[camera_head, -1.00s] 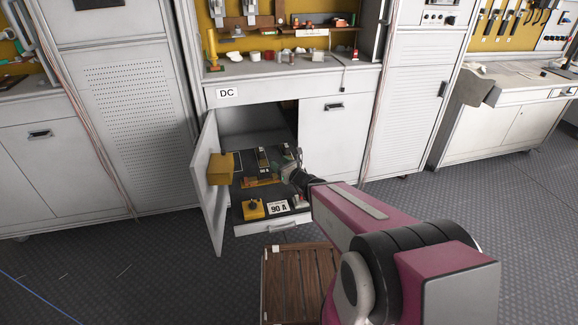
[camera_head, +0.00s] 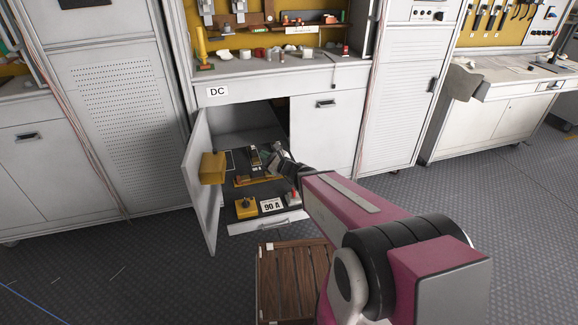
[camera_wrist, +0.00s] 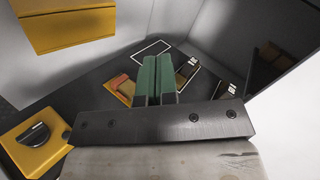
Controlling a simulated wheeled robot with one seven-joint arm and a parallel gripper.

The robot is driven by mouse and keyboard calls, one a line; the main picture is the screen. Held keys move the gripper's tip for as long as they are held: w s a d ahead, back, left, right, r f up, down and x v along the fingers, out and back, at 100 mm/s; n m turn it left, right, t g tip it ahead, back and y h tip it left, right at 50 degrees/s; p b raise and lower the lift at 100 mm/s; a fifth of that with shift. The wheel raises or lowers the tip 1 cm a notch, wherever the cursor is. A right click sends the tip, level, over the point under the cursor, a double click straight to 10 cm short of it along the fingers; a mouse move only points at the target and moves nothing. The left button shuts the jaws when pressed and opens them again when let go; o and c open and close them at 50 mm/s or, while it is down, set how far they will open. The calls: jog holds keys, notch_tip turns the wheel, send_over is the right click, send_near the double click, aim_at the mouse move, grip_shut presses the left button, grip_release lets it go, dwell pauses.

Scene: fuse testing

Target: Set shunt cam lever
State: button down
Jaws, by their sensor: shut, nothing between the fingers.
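A pulled-out black tray (camera_head: 234,190) in the DC cabinet carries the test parts. On it are a yellow block with a dark knob (camera_head: 246,208), a 90 A display (camera_head: 271,204) and an upright dark part (camera_head: 254,157). My gripper (camera_head: 279,150) is over the tray's right side. In the wrist view its green fingers (camera_wrist: 156,80) are together and empty. An orange-red piece on a yellow-edged plate (camera_wrist: 122,86) is just left of the fingers. The yellow knob block (camera_wrist: 35,142) is at lower left. I cannot tell which part is the shunt cam lever; the fingers hide some of the tray.
The open cabinet door (camera_head: 202,180) with a yellow box (camera_head: 213,167) on it stands left of the tray. A closed door (camera_head: 325,135) is at right. A wooden slatted platform (camera_head: 285,285) is on the floor in front. Open floor lies at left.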

jog(key=w+d+f+n+g, duration=0.15)
jog(key=w+n+g, duration=0.25)
jog(key=n, duration=0.6)
jog(key=w+d+n+g, duration=0.25)
jog(key=n+g, duration=0.25)
jog(key=n, duration=0.5)
jog(key=w+d+f+n+g+h, duration=0.1)
jog(key=w+d+n+g+h, duration=0.15)
jog(key=d+n, duration=0.5)
jog(key=w+d+f+n+g+h, duration=0.15)
jog(key=d+n+g+h, duration=0.25)
jog(key=d+n, duration=0.4)
jog(key=shift+m+t, duration=0.25)
jog(key=shift+m, duration=0.2)
jog(key=x, duration=0.8)
jog(key=shift+w+d+f, duration=0.15)
jog(key=shift+w+f, duration=0.1)
jog(key=shift+w, duration=0.1)
jog(key=shift+s+a, duration=0.35)
jog(key=shift+s, duration=0.2)
jog(key=shift+s+a, duration=0.3)
jog(key=shift+s, duration=0.25)
jog(key=shift+s+a+f, duration=0.1)
jog(key=shift+s+a, duration=0.3)
jog(key=shift+s, duration=0.25)
jog(key=shift+s, duration=0.1)
